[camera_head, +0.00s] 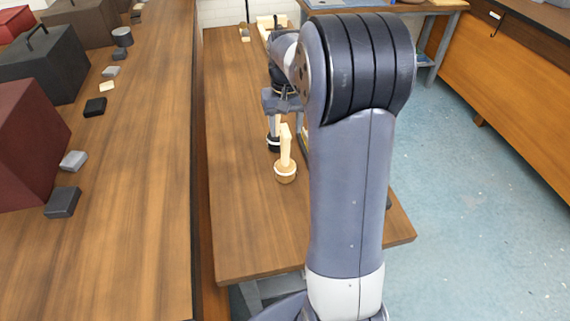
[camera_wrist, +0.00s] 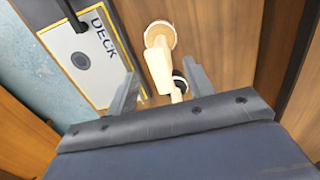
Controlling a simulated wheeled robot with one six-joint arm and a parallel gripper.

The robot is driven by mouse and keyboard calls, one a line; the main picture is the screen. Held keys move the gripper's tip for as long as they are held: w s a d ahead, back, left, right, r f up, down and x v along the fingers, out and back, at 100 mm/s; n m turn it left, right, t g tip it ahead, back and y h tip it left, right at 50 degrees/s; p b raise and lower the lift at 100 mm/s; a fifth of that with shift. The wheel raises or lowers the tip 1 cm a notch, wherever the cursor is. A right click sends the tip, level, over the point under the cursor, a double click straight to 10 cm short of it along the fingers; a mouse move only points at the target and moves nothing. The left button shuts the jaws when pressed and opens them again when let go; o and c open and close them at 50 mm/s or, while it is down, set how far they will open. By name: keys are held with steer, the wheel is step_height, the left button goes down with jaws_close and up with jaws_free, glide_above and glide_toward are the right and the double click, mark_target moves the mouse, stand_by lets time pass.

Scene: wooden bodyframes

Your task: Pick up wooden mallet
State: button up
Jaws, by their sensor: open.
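The wooden mallet (camera_head: 285,158) is on the brown bench in the head view, with a round brown head at the near end and a pale handle. In the wrist view the mallet (camera_wrist: 158,60) has its round head at the top, and its pale handle runs down between my fingers. My gripper (camera_wrist: 160,70) is open, with one finger on each side of the handle and visible gaps between. In the head view my gripper (camera_head: 280,112) is just behind the mallet and small, with its fingertips hard to make out.
A small black-and-white object (camera_head: 273,143) sits close beside the mallet. A white panel marked "DECK" (camera_wrist: 75,50) is at the left in the wrist view. The bench (camera_head: 245,220) is clear in front and to the left. Dark boxes (camera_head: 40,70) stand on the left counter.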

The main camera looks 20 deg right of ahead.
mark_target(286, 133)
step_height(286, 133, down, 5)
steer(key=shift+w+f, duration=0.1)
steer(key=shift+c, duration=0.3)
steer(key=c, duration=1)
